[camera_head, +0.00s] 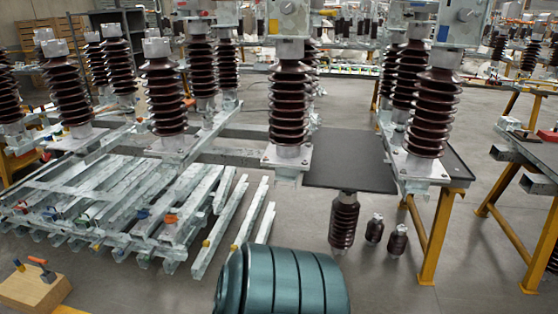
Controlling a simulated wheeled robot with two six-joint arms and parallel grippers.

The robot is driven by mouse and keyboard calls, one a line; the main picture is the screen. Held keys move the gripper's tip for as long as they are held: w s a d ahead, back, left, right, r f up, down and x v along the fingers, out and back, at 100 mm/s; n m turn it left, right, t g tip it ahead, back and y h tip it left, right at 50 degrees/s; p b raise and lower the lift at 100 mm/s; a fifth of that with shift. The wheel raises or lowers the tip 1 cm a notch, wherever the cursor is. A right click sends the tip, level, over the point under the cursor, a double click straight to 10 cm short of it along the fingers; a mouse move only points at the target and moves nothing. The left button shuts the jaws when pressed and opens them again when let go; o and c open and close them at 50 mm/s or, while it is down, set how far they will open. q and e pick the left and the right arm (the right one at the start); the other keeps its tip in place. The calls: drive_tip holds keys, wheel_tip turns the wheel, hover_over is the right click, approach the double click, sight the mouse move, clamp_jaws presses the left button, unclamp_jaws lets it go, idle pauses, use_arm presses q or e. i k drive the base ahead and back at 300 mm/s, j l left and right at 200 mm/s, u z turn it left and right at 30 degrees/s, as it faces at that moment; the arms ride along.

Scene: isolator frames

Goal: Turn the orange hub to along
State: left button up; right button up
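I cannot make out an orange hub with certainty in the head view. A small orange piece (171,219) lies on the stacked galvanised beams at the left, too small to tell what it is. Neither of my grippers shows in this view. A teal banded cylinder (284,283) fills the bottom centre and hides the floor behind it; I cannot tell what it belongs to.
Brown ribbed insulators (289,105) stand upright on metal frames. A dark tabletop (350,160) with yellow legs (433,235) is behind the cylinder. Small insulators (344,222) stand below it. A wooden block (33,288) is at lower left. Grey floor is clear at lower right.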

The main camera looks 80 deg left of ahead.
sight(169, 219)
drive_tip(key=u, duration=3.75)
drive_tip(key=i+j+z, duration=0.1)
drive_tip(key=i+z, duration=0.35)
drive_tip(key=i+j+z, duration=0.2)
drive_tip(key=z, duration=0.25)
drive_tip(key=i, duration=0.05)
